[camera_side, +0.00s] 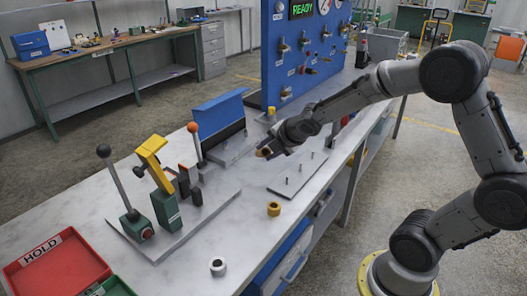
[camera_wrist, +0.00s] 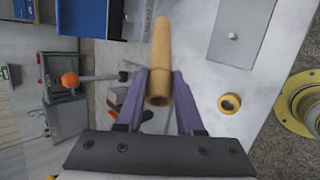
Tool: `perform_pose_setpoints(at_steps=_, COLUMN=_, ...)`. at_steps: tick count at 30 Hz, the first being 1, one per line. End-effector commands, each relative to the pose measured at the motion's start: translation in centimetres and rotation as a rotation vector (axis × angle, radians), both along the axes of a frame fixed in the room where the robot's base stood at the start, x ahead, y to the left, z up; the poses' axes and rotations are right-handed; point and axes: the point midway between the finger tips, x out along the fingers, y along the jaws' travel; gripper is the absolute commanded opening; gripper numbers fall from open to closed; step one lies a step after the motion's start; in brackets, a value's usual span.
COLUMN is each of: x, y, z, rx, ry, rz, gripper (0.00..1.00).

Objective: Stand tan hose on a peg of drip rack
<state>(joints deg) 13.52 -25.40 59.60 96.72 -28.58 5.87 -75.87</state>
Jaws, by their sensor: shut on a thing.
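The tan hose (camera_wrist: 160,50) is a short tube that shows lengthwise in the wrist view, its open end toward the camera. My gripper (camera_wrist: 160,88) is shut on it, with one purple finger on each side. In the side view my gripper (camera_side: 268,150) is above the bench, and only a small tan bit of the hose shows at its tip. The drip rack (camera_side: 283,187) is a grey plate with several short upright pegs, just right of and below my gripper. Part of the rack (camera_wrist: 262,22) with one peg shows at the upper right of the wrist view. The hose is apart from the pegs.
A lever stand (camera_side: 170,215) and a blue-backed holder (camera_side: 220,118) stand to the left. A blue panel (camera_side: 300,60) rises behind. A red HOLD tray (camera_side: 55,270) is at lower left.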

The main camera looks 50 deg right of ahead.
Motion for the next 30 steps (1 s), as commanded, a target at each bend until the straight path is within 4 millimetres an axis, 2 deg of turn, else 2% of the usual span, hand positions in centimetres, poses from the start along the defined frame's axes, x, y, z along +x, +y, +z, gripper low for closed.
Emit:
perform_pose_setpoints(at_steps=3, x=-0.1, y=-0.5, z=0.0, rx=0.01, ry=0.011, rz=-0.034, gripper=0.0)
perform_pose_setpoints(at_steps=14, x=-2.4, y=-2.7, z=0.8, rx=0.198, ry=0.13, rz=-0.364, gripper=0.0)
perform_pose_setpoints(at_steps=17, x=-2.9, y=-2.8, z=1.8, rx=0.282, ry=0.163, rz=-0.463, gripper=0.0)
perform_pose_setpoints(at_steps=23, x=-3.2, y=-3.1, z=6.0, rx=0.518, ry=0.237, rz=-0.637, gripper=0.0)
perform_pose_setpoints(at_steps=27, x=-2.5, y=-5.4, z=8.4, rx=0.689, ry=0.288, rz=-0.702, gripper=0.0)
perform_pose_setpoints(at_steps=30, x=-2.6, y=-7.2, z=8.6, rx=0.777, ry=0.313, rz=-0.728, gripper=0.0)
